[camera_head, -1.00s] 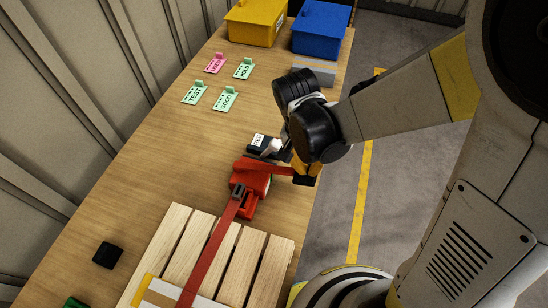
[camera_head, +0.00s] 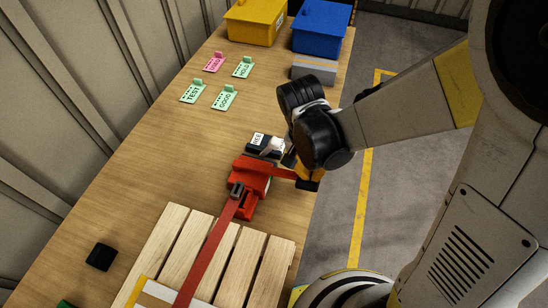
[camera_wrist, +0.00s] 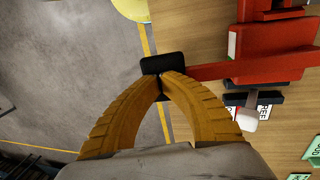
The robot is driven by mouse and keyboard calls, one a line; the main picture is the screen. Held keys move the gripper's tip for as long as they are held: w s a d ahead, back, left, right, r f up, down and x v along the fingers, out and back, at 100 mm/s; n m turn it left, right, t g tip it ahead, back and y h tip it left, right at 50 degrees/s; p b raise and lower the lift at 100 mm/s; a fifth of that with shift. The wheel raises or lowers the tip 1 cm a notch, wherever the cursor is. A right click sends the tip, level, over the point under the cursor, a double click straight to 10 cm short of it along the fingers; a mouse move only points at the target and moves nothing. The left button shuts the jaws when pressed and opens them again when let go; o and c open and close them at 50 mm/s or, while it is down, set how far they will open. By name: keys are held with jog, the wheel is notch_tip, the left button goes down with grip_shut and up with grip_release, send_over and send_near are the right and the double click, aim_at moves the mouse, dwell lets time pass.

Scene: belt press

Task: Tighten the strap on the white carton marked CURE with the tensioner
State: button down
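The red tensioner (camera_head: 249,176) sits on the bench at the end of the wooden pallet; it also shows in the wrist view (camera_wrist: 270,50). A red strap (camera_head: 212,252) runs from it over the pallet towards the bottom edge. Its red lever (camera_wrist: 213,70) points sideways to a black grip (camera_wrist: 160,65) past the bench edge. My gripper (camera_wrist: 163,76) has its yellow fingers closed together at this grip; in the head view the gripper (camera_head: 307,176) is partly hidden by my wrist. Only a white and yellow edge of a carton (camera_head: 165,294) shows; no CURE mark is visible.
Beside the tensioner is a black labelled part (camera_head: 262,143). Green and pink tags (camera_head: 224,97) stand farther back, before a yellow bin (camera_head: 256,22), a blue bin (camera_head: 320,27) and a grey block (camera_head: 314,68). A black cube (camera_head: 101,257) lies at left. The bench middle is clear.

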jog(key=shift+d+f+b, duration=0.2)
jog(key=shift+f+b, duration=0.9)
jog(key=shift+f, duration=0.05)
jog(key=shift+a+r+p, duration=0.2)
jog(key=shift+r+p, duration=0.75)
jog(key=shift+r, duration=0.4)
jog(key=shift+w+a+r+p, duration=0.1)
jog(key=shift+a+r+p, duration=0.1)
jog(key=shift+r+p, duration=0.4)
jog(key=shift+w+a+r+p, duration=0.1)
jog(key=shift+a+r+p, duration=0.05)
jog(key=shift+r+p, duration=0.4)
jog(key=shift+r, duration=0.15)
jog(key=shift+w+a+r+p, duration=0.1)
jog(key=shift+a+r+p, duration=0.2)
jog(key=shift+r+p, duration=0.25)
jog(key=shift+w+a+r+p, duration=0.1)
jog(key=shift+a+r+p, duration=0.25)
jog(key=shift+r, duration=0.4)
